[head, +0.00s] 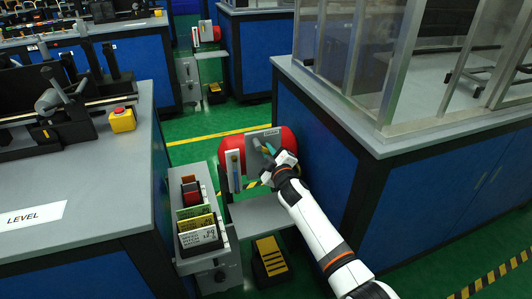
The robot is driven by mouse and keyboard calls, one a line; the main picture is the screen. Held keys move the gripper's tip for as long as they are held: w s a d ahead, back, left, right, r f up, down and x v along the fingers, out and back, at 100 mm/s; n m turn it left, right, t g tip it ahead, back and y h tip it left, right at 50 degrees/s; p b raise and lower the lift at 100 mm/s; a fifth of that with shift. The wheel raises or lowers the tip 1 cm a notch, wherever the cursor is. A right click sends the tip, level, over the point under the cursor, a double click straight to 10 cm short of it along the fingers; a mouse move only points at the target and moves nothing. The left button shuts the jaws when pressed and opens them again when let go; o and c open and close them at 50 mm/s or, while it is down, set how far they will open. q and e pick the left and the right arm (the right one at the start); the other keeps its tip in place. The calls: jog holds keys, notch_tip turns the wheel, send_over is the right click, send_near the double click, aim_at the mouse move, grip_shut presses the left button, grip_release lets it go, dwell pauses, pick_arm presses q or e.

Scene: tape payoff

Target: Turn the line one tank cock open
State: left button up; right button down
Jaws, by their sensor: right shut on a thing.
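A red tank (291,137) stands low between two blue cabinets, with a grey plate (262,134) on its front. My right gripper (268,157) is at the front of the plate, seen from behind and small. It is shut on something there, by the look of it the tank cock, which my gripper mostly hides. A small teal and orange piece shows beside the fingers. I cannot tell which way the cock is turned. My left gripper is not in view.
A grey stand with cards and a red block (192,192) is left of the tank. A yellow-striped black pedal (270,257) is on the floor below. The left bench (100,190) and the right glass-walled cabinet (460,155) leave a narrow gap.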

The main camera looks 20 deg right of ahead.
jog(key=n, duration=0.1)
jog(key=r+n, duration=0.1)
jog(key=n, duration=0.1)
jog(key=n+p, duration=0.1)
jog(key=shift+d+r, duration=0.25)
jog(key=shift+d, duration=0.15)
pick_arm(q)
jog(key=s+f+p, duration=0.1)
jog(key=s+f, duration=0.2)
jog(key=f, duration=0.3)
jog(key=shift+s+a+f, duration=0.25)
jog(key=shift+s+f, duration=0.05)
pick_arm(e)
jog(key=shift+r+n, duration=0.25)
jog(key=shift+n, duration=0.75)
jog(key=shift+r+n, duration=0.25)
jog(key=shift+n, duration=0.75)
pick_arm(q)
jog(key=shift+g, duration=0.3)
pick_arm(e)
jog(key=c, duration=1.4)
grip_release()
jog(key=shift+r, duration=0.1)
